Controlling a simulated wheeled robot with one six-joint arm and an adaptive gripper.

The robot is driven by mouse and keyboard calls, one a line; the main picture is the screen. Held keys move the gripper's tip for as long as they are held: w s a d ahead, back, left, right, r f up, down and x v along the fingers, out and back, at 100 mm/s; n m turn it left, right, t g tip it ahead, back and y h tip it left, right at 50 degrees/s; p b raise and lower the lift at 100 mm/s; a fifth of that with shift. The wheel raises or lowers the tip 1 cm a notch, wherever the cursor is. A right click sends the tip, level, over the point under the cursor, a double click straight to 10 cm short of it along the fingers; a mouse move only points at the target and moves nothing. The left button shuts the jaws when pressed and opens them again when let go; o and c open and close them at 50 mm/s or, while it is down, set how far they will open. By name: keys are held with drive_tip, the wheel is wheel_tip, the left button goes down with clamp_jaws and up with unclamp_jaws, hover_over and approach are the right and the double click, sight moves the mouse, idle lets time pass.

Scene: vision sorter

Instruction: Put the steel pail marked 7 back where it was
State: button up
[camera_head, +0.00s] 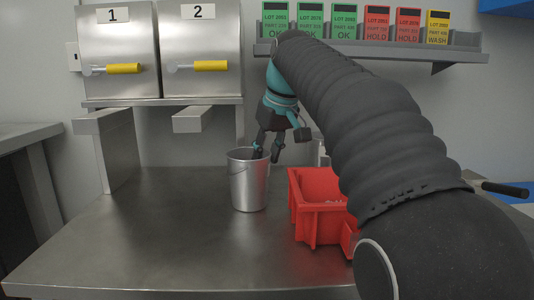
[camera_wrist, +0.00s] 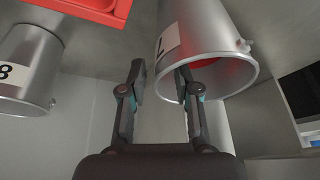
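The steel pail marked 7 (camera_head: 248,188) stands upright on the steel table, left of the red bin. In the wrist view this pail (camera_wrist: 195,30) shows its label at left and some red inside its mouth. My gripper (camera_head: 267,155) points down at the pail's right rim, and its fingers are apart. In the wrist view my gripper (camera_wrist: 160,72) has one finger over the pail's mouth and the other outside the wall. I cannot tell if either finger touches the wall. A second steel pail, marked 8 (camera_wrist: 25,65), is at left in the wrist view.
The red bin (camera_head: 318,222) stands close right of the pail. Two steel chutes (camera_head: 117,118) (camera_head: 200,119) jut out under dispensers 1 (camera_head: 117,45) and 2 (camera_head: 200,45). A shelf with lot cards (camera_head: 370,48) is at the back. The table's left and front are clear.

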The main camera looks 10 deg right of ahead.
sight(249, 171)
drive_tip(key=shift+r, duration=0.15)
drive_tip(key=p+v, duration=0.3)
drive_tip(key=v, duration=0.8)
drive_tip(key=shift+r, duration=0.2)
drive_tip(key=o, duration=0.3)
drive_tip(key=shift+r, duration=0.15)
drive_tip(key=o, duration=0.4)
drive_tip(key=shift+s+a, duration=0.15)
drive_tip(key=o, duration=0.6)
drive_tip(key=a, duration=0.1)
drive_tip(key=f+m+b, duration=0.1)
drive_tip(key=a+h+b, duration=0.1)
drive_tip(key=shift+s+a+f+m, duration=0.2)
drive_tip(key=shift+s+a+m, duration=0.1)
drive_tip(key=shift+s+m, duration=0.1)
drive_tip(key=shift+w+a+f+m+h+b, duration=0.25)
drive_tip(key=shift+w+a+f+m+b, duration=0.3)
drive_tip(key=shift+f+b, duration=1.25)
drive_tip(key=shift+w+a+f+m+h+b, duration=0.35)
drive_tip(key=shift+w+f+m+b, duration=0.6)
drive_tip(key=shift+f, duration=1.6)
drive_tip(key=shift+w+a+f+m+h+b, duration=0.2)
drive_tip(key=shift+w+a+f+m+b, duration=0.25)
drive_tip(key=shift+f+b, duration=1.4)
